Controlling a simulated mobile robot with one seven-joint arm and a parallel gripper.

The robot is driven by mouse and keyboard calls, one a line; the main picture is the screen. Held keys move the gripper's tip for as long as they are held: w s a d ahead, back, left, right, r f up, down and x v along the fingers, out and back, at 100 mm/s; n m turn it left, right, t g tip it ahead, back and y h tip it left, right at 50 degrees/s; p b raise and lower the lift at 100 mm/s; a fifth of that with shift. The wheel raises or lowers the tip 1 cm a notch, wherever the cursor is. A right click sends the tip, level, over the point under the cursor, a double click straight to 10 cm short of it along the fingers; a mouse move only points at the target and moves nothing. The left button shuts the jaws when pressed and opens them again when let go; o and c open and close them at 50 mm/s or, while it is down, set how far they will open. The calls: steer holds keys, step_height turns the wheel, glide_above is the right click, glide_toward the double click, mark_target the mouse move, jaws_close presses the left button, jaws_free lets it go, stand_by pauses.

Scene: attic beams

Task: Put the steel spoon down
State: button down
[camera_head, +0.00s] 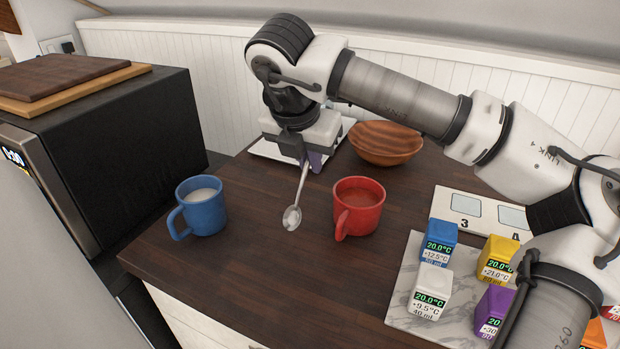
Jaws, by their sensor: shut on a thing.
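The steel spoon (294,213) hangs from my gripper (305,160), bowl end down and handle slanting up into the jaws. My gripper is shut on the handle, above the dark wooden counter (265,265). The bowl of the spoon shows between a blue mug (206,212) on the left and a red mug (358,212) on the right, apart from both in the picture. I cannot tell whether the bowl touches the counter. The top of the handle is hidden by the gripper.
A wooden bowl (386,146) stands behind the red mug. A pale tray (270,150) lies partly behind my gripper. A marble board (400,300) with several coloured blocks and a numbered panel (452,197) are at right. A black microwave (130,140) stands at left. The front counter is clear.

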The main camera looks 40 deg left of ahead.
mark_target(306, 170)
step_height(306, 170, down, 4)
steer(key=shift+f+p, duration=0.25)
steer(key=shift+p, duration=0.05)
steer(key=shift+f, duration=0.1)
steer(key=shift+f+b, duration=0.2)
steer(key=shift+b, duration=0.15)
steer(key=c, duration=1.5)
jaws_free()
steer(key=shift+r, duration=0.15)
steer(key=shift+r+p, duration=0.2)
steer(key=shift+p, duration=0.25)
steer(key=b+v, duration=0.1)
steer(key=v, duration=1)
steer(key=shift+s+r+b, duration=0.25)
steer(key=shift+r+b, duration=0.05)
steer(key=shift+r, duration=0.05)
